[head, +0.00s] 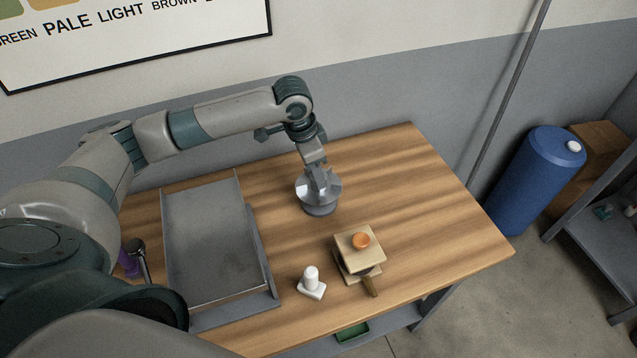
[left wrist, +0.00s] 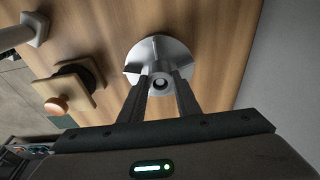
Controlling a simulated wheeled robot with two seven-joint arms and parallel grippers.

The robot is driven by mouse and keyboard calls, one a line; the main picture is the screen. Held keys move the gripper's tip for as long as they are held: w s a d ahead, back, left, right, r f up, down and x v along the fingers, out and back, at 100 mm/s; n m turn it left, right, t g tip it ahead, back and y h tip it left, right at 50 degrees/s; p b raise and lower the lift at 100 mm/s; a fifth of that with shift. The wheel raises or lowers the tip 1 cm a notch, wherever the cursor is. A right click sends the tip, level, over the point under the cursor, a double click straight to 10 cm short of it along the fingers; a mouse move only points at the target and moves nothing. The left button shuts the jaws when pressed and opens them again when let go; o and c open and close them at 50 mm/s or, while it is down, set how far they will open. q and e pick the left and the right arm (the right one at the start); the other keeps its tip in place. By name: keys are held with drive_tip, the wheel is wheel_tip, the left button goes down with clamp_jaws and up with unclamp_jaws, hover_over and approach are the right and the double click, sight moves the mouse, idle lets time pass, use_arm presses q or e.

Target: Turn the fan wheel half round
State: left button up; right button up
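The fan wheel (head: 318,188), grey with several flat vanes, stands on a round base on the wooden table. In the left wrist view the fan wheel (left wrist: 152,50) shows from above, with a round hub at its middle. My left gripper (head: 314,169) points down at the wheel from above. In the left wrist view its two fingers (left wrist: 162,78) are apart, with the hub showing between their tips. Whether they touch the wheel I cannot tell. The fingers hide part of the wheel. My right gripper is not in view.
A grey metal tray (head: 212,235) lies left of the wheel. A wooden block with an orange knob (head: 361,241) and a small white piece (head: 311,282) stand nearer the front. The table (head: 425,210) is clear to the right. A blue drum (head: 543,185) stands beyond it.

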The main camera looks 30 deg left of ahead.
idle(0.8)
use_arm(q)
drive_tip(key=n, duration=0.3)
drive_tip(key=n+y, duration=0.1)
drive_tip(key=n, duration=0.2)
drive_tip(key=shift+s+d+f+t, duration=0.1)
drive_tip(key=shift+s+d+t, duration=0.1)
drive_tip(key=shift+t, duration=0.1)
drive_tip(key=n, duration=0.2)
drive_tip(key=n+y, duration=0.1)
drive_tip(key=n, duration=0.2)
drive_tip(key=shift+w+d+n, duration=0.1)
drive_tip(key=shift+d+n, duration=0.1)
drive_tip(key=shift+n, duration=0.1)
drive_tip(key=n+y, duration=0.1)
drive_tip(key=n, duration=0.5)
drive_tip(key=shift+d, duration=0.2)
drive_tip(key=shift+w+a+n+g, duration=0.15)
drive_tip(key=shift+n+g, duration=0.25)
drive_tip(key=shift+n, duration=0.4)
drive_tip(key=shift+n+g+y, duration=0.3)
drive_tip(key=shift+n, duration=1.1)
